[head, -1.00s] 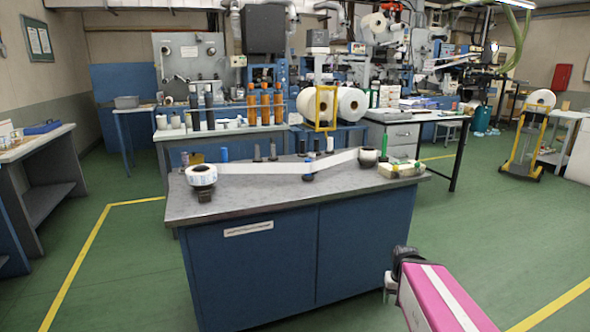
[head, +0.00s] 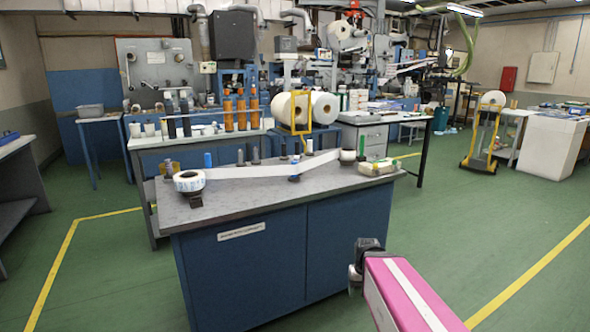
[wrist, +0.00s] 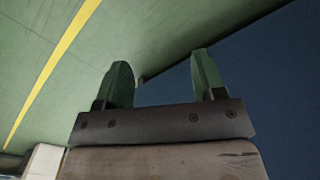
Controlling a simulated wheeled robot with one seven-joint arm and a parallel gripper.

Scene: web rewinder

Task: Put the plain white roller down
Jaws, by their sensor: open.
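My gripper (wrist: 162,74) is open in the wrist view, with nothing between its two green fingers. In the head view my gripper (head: 357,278) hangs low in front of the blue workbench (head: 262,262), below its top. I cannot pick out a plain white roller for sure. A printed white roll (head: 188,181) sits on the bench's left end.
Several grey and blue posts stand along the bench's back edge. A shallow tray (head: 375,168) sits at its right end. Behind are a table with orange and dark cylinders (head: 240,108) and two big white rolls (head: 322,107).

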